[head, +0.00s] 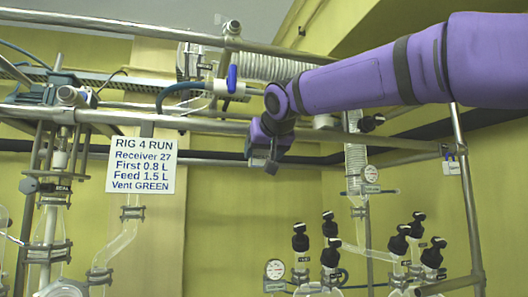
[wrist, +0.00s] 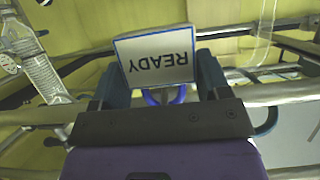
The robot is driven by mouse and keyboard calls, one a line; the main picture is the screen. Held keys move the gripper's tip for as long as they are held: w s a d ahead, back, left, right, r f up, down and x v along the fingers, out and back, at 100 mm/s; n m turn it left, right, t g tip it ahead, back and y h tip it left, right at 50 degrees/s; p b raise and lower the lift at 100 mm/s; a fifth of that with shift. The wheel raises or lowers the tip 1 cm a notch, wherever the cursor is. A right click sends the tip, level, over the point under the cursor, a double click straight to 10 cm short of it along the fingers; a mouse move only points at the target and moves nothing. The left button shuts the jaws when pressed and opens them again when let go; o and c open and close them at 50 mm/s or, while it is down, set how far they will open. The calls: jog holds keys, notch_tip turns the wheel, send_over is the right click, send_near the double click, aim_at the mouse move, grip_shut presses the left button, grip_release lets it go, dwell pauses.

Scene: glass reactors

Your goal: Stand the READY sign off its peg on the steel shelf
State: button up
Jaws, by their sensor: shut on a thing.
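In the head view my gripper (head: 268,158) hangs at the end of the purple arm, just below the long steel rail. The sign cannot be made out there. Whether the sign still touches its peg cannot be told. I cannot pick out the steel shelf for certain in either view.
Steel rails (head: 225,127) cross behind my gripper. A white RIG 4 RUN board (head: 141,166) hangs to the left. A blue-handled valve (head: 232,78) is above. Glassware with black caps (head: 330,255) stands below right. A blue loop (wrist: 163,97) shows below the sign.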

jog(key=shift+f, duration=0.15)
jog(key=o, duration=0.9)
jog(key=v, duration=1)
jog(key=shift+s+d+f, duration=0.1)
jog(key=shift+s+d, duration=0.15)
jog(key=shift+s, duration=0.15)
jog(key=s+d+f+g+h, duration=0.1)
jog(key=s+d+f+g, duration=0.1)
jog(key=s+d+f, duration=0.3)
jog(key=s+d+f+m+g+h, duration=0.1)
jog(key=s+d+f+g, duration=0.1)
jog(key=s+d+f, duration=0.4)
jog(key=s+d+f+m+g+h, duration=0.1)
jog(key=s+d+f, duration=0.4)
jog(key=d+f, duration=0.7)
jog(key=shift+s+d+f+g+h, duration=0.1)
jog(key=shift+d+f+g+h, duration=0.1)
jog(key=shift+f, duration=1.1)
jog(key=shift+s+d+f+g+h, duration=0.1)
jog(key=shift+d+f+g+h, duration=0.1)
jog(key=shift+f, duration=1.15)
jog(key=shift+o, duration=0.6)
jog(key=s+d+f+m+g, duration=0.1)
jog(key=s+d+f+g, duration=0.1)
jog(key=s+f, duration=0.6)
notch_tip(320, 180, down, 2)
jog(key=shift+d+f, duration=0.2)
jog(key=shift+d, duration=0.15)
